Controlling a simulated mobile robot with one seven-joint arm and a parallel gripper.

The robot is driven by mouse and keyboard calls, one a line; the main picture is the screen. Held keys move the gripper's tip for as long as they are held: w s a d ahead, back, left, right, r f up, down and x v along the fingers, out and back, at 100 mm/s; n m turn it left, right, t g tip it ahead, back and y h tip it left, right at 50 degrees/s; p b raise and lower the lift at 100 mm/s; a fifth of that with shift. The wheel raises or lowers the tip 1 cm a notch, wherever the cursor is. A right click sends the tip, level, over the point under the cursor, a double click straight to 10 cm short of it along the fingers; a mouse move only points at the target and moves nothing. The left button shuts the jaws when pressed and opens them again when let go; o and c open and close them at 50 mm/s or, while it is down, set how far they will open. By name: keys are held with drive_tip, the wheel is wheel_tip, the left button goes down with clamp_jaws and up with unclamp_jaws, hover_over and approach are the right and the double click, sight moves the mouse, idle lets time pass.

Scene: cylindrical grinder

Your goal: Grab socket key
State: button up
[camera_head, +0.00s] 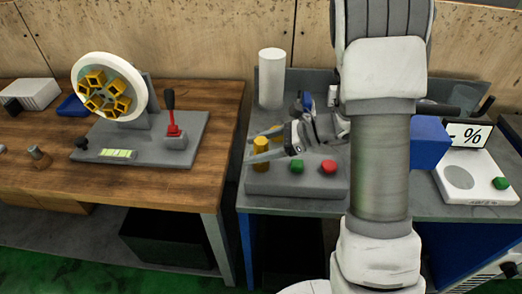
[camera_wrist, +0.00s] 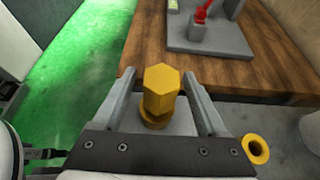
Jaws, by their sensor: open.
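A yellow piece with a hexagonal top, which looks like the socket key (camera_head: 261,152), stands upright at the left end of a grey block on the right-hand bench. In the wrist view the socket key (camera_wrist: 160,88) sits between my two fingers, with a visible space on each side. My gripper (camera_head: 252,147) reaches in from the right with its fingers pointing left, one on each side of the key. In the wrist view my gripper (camera_wrist: 159,76) is open and holds nothing. The key's lower part is partly hidden.
A yellow hollow ring (camera_wrist: 256,149) stands beside the right finger. Green (camera_head: 297,167) and red (camera_head: 328,167) buttons are on the block's front. A white cylinder (camera_head: 271,78) stands behind. The left wooden bench (camera_head: 180,195) bears a red lever (camera_head: 172,128); a gap separates the benches.

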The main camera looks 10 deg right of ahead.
drive_tip(key=shift+x, duration=0.95)
drive_tip(key=shift+c, duration=0.2)
clamp_jaws()
